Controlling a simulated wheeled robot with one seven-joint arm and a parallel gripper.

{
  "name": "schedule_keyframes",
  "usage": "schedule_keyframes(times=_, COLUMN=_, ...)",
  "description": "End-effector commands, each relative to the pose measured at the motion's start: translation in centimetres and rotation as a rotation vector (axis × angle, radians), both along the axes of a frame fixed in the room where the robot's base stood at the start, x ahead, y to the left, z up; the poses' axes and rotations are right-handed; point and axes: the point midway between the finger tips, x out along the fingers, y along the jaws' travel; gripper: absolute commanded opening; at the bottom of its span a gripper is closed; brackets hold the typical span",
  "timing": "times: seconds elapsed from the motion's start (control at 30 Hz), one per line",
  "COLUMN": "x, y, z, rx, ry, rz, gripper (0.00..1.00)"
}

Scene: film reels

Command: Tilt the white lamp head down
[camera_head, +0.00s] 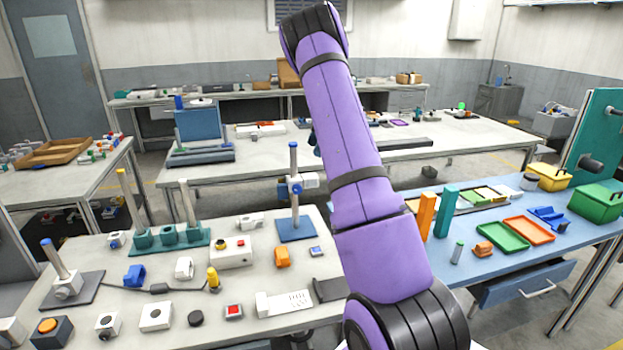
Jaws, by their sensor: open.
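I cannot pick out a white lamp head for certain. A stand with a blue base (297,229) and an upright grey post carries a small white and blue fitting (296,187) on the near grey table. At that table's left, a tilted grey post (55,259) rises from a white block (68,287) on a dark plate. My purple arm rises through the middle of the view and hides part of the tables behind it. My gripper does not show.
The near grey table (285,335) holds several small blocks, buttons and a green post holder (165,241). The blue table (535,262) at the right carries orange blocks, a green tray (503,234), an orange tray (530,230) and bins. More cluttered tables stand behind.

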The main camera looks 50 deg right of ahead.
Motion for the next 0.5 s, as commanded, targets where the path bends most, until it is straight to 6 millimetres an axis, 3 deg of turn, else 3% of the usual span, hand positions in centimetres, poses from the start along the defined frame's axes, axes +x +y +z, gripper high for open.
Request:
schedule_keyframes(times=0.2, x=-1.7, y=-1.0, z=-2.1, rx=0.024, ry=0.108, rz=0.022, gripper=0.72)
schedule_keyframes(times=0.37, x=-1.5, y=-0.6, z=-3.4, rx=0.027, ry=0.112, rz=0.023, gripper=0.72)
schedule_keyframes(times=0.5, x=-1.0, y=0.2, z=-5.6, rx=0.028, ry=0.110, rz=0.023, gripper=0.72)
